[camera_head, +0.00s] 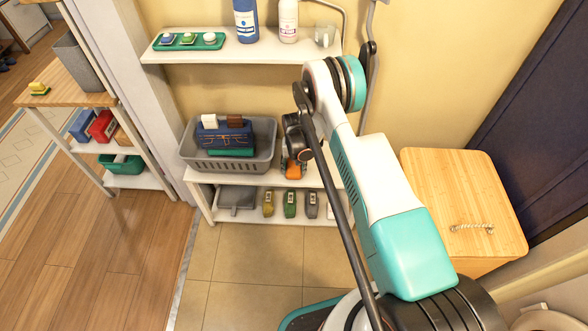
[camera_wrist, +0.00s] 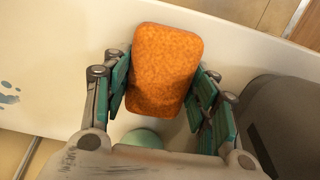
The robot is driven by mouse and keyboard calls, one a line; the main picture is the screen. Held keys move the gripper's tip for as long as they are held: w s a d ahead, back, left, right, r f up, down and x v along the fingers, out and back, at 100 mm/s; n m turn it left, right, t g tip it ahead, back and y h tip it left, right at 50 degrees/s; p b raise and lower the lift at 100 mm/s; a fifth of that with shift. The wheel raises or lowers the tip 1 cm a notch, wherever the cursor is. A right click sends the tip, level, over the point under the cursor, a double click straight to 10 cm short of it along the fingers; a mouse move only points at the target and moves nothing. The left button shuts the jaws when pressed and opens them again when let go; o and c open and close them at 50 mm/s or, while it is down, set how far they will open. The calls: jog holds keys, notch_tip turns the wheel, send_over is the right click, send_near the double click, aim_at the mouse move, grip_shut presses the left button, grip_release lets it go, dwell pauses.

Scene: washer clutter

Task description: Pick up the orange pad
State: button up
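The orange pad (camera_wrist: 165,70) is a rounded, speckled block between my gripper's fingers in the wrist view. In the head view the orange pad (camera_head: 292,172) is a small patch on the middle shelf, partly covered by my gripper. My gripper (camera_wrist: 166,75) has its teal-lined fingers apart, one on each side of the pad. The fingertips lie close to the pad's sides, with slim gaps visible lower down. I cannot tell whether they press on it. In the head view my gripper (camera_head: 295,155) points down at the shelf.
A grey basket (camera_head: 192,162) with a blue box (camera_head: 224,136) stands left of my gripper. A white shelf (camera_head: 240,57) with bottles sits above. Several small items lie on the bottom shelf (camera_head: 240,219). A wooden lidded box (camera_head: 465,190) stands at right. Beige floor is clear in front.

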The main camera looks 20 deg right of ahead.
aim_at(294, 166)
jog(key=shift+r, duration=0.1)
notch_tip(294, 166, up, 10)
jog(key=p, duration=0.4)
